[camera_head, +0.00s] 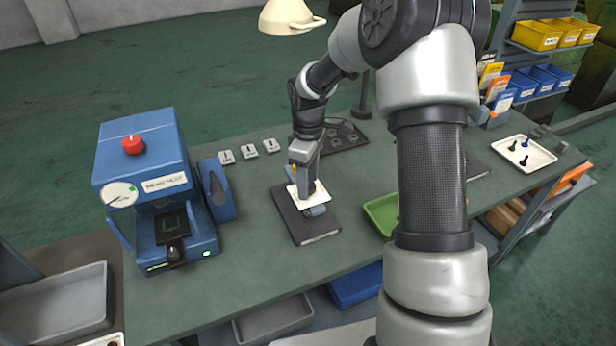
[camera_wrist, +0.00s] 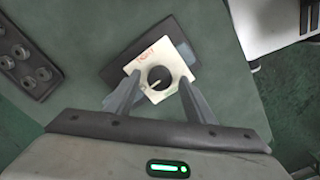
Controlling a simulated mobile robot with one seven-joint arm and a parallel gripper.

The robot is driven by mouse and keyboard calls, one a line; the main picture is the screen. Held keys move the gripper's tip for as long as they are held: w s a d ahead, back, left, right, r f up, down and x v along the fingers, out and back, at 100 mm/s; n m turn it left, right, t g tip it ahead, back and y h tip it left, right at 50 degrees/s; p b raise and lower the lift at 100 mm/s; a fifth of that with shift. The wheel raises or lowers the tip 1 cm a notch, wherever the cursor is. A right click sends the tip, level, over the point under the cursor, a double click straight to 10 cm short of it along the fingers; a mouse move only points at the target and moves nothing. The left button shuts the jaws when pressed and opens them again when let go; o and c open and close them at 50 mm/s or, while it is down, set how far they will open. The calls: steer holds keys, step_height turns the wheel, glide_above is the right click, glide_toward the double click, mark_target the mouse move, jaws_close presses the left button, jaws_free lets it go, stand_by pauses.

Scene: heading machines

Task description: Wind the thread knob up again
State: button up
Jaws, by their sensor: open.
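The thread knob (camera_wrist: 159,78) is a round dark knob with a pale pointer line, on a white square plate (camera_wrist: 146,62) with small red lettering. In the wrist view my gripper (camera_wrist: 155,100) is open, with one finger on each side of the knob and the fingers reaching over the near part of the plate. I cannot tell whether they touch it. In the head view my gripper (camera_head: 308,190) points down at the white plate (camera_head: 318,193), which sits above a dark flat base (camera_head: 298,228) on the bench. The knob is hidden there by the gripper.
A blue machine (camera_head: 140,165) with a red button and a dial stands at the left of the bench. A dark tray with round wells (camera_head: 340,138) is at the back. A green tray (camera_head: 381,213) is partly hidden behind my arm.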

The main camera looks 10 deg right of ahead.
step_height(320, 180, up, 18)
steer(key=shift+f, duration=0.25)
steer(key=shift+s, duration=0.1)
steer(key=s+r+m+t+h, duration=0.1)
steer(key=s+r+m, duration=0.25)
steer(key=s, duration=0.35)
steer(key=s+r+m+t, duration=0.2)
steer(key=s+r, duration=0.3)
steer(key=s, duration=0.2)
steer(key=s+f+m+t, duration=0.1)
steer(key=s+m, duration=0.2)
steer(key=s, duration=0.3)
steer(key=s+f+m+t+y, duration=0.1)
steer(key=s+f+m, duration=0.1)
steer(key=s, duration=0.5)
steer(key=shift+m+t, duration=0.3)
steer(key=shift+m, duration=0.15)
